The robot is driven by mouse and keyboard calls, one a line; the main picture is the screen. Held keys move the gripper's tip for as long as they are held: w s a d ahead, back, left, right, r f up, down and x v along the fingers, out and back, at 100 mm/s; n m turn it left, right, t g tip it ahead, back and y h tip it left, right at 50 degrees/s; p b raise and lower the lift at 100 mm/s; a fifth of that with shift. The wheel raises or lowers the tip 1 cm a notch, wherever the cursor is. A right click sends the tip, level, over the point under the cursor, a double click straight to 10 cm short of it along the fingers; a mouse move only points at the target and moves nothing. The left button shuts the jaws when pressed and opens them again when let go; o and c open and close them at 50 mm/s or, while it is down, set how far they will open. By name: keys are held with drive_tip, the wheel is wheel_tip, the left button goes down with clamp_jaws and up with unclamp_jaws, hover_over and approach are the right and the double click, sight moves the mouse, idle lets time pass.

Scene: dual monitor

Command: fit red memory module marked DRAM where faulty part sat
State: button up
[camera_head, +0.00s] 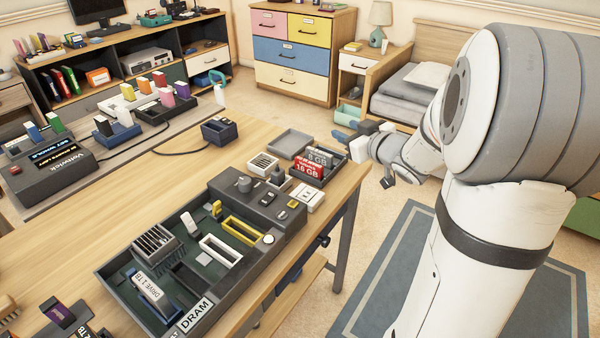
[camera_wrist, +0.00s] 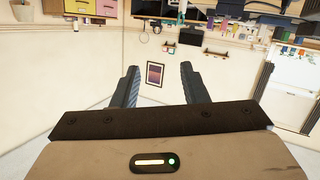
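Red modules stand in a dark tray (camera_head: 334,178) at the table's right end. The front one (camera_head: 308,169) reads 16 GB and the one behind (camera_head: 320,156) reads 8 GB; I cannot read DRAM on either. An open dark case (camera_head: 105,278) lies at the table's front, with a DRAM label (camera_head: 195,316) on its front corner. Inside are an empty-looking white frame (camera_head: 221,250), a yellow frame (camera_head: 241,231) and a DRIVE 1 TB module (camera_head: 148,286). My gripper (camera_head: 344,127) hangs beyond the table's right end; its fingers are apart and empty in the wrist view (camera_wrist: 159,68).
A grey tray (camera_head: 289,142) and a white slotted block (camera_head: 263,165) stand by the module tray. A raised control panel (camera_head: 262,195) with knobs adjoins the case. The table's middle (camera_head: 160,190) is clear.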

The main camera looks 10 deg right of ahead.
sight(322, 169)
drive_tip(key=f+n+y+b, duration=0.1)
drive_tip(key=f+y+b, duration=0.1)
drive_tip(key=f, duration=0.1)
drive_tip(key=s+f+g+y+b, duration=0.1)
drive_tip(key=f+y+b, duration=0.1)
drive_tip(key=f, duration=0.2)
drive_tip(key=s+a+f+n+y+b, duration=0.1)
drive_tip(key=f+y+b, duration=0.1)
drive_tip(key=f, duration=0.2)
drive_tip(key=shift+s+n+g+y+b, duration=0.2)
drive_tip(key=shift+n+g+y+b, duration=0.1)
drive_tip(key=shift+s+a+f+y, duration=0.1)
drive_tip(key=shift+s+f+y, duration=0.1)
drive_tip(key=shift+f+y, duration=0.15)
drive_tip(key=shift+a+y+b, duration=0.2)
drive_tip(key=shift+y+b, duration=0.05)
drive_tip(key=shift+b, duration=0.05)
drive_tip(key=shift+w+a, duration=0.2)
drive_tip(key=shift+a, duration=0.1)
drive_tip(key=b+x, duration=0.2)
drive_tip(key=x, duration=0.3)
drive_tip(key=shift+a, duration=0.35)
drive_tip(key=shift+w+a+r, duration=0.15)
drive_tip(key=shift+w+a, duration=0.2)
drive_tip(key=shift+w, duration=0.15)
drive_tip(key=shift+c, duration=0.3)
clamp_jaws()
